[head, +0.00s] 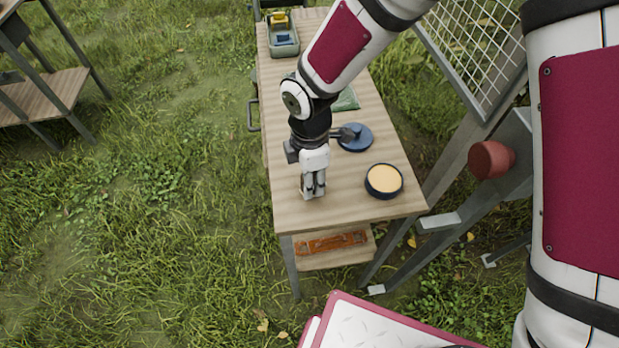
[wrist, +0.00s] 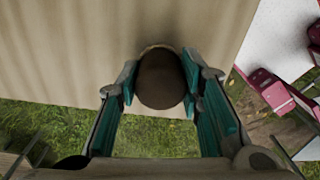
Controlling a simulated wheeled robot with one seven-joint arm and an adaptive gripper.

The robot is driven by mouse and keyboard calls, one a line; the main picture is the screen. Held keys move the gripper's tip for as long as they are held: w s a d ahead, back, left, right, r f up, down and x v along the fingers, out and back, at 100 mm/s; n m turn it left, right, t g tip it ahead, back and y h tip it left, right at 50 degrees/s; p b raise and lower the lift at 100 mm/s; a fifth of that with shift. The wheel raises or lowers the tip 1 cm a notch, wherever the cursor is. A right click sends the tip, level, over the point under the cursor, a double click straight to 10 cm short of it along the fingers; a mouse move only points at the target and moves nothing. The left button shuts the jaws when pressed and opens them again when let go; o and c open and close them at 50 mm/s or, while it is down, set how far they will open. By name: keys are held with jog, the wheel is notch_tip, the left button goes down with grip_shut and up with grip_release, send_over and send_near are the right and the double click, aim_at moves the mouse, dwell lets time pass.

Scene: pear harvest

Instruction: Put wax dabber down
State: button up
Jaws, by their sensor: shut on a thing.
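My gripper (head: 313,192) points down over the near left part of the wooden table. In the wrist view my gripper's teal finger pads (wrist: 163,92) are shut on the wax dabber (wrist: 162,82), seen from above as a dark brown rounded end with a lighter rim at its far side. In the head view the fingers mostly hide the dabber. Its lower end is hidden, so I cannot tell whether it touches the tabletop. A round dark tin of pale orange wax (head: 384,179) stands open to the right of my gripper.
The wooden table (head: 345,208) has bare room around my gripper near its front edge. A grey-green tray (head: 283,42) stands at the far end. An orange tool (head: 332,243) lies on the lower shelf. A metal frame (head: 455,180) stands at the right.

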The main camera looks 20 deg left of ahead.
jog(key=shift+f, duration=0.25)
jog(key=shift+f, duration=0.2)
jog(key=o, duration=1.1)
jog(key=shift+r, duration=0.1)
notch_tip(320, 180, up, 12)
jog(key=shift+w+r, duration=0.1)
jog(key=shift+r, duration=0.05)
